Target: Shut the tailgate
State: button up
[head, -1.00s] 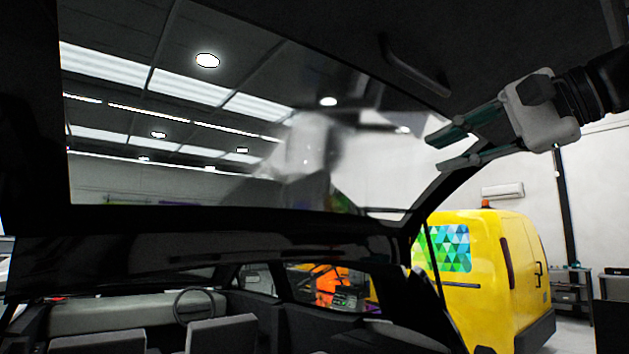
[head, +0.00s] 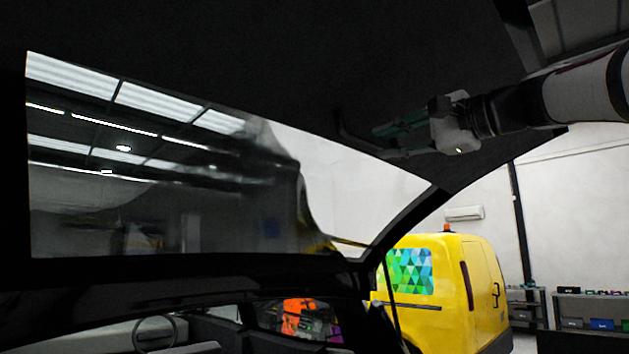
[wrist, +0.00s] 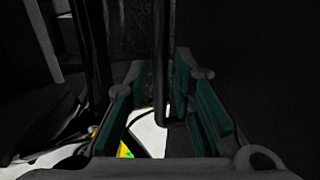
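The raised tailgate (head: 430,60) fills the upper part of the head view as a dark panel with a large window (head: 120,215). A dark pull handle (head: 343,130) is on its inner face, right of the middle and partly hidden by my gripper. My gripper (head: 381,142) is at this handle, with its green-padded fingers pointing left. In the wrist view a dark bar, seemingly the handle (wrist: 160,60), runs between the two parted fingers. The fingers are open, with gaps beside the bar; whether anything touches cannot be told.
The car's interior, with a steering wheel (head: 156,333), shows below the tailgate. A yellow van (head: 455,285) stands behind at the right. Shelving with boxes (head: 590,310) is along the wall at far right. An orange shape (head: 297,315) shows through the car windows.

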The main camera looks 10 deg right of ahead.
aim_at(375, 146)
jog(key=shift+p+x, duration=0.4)
jog(key=shift+x, duration=2)
grip_shut()
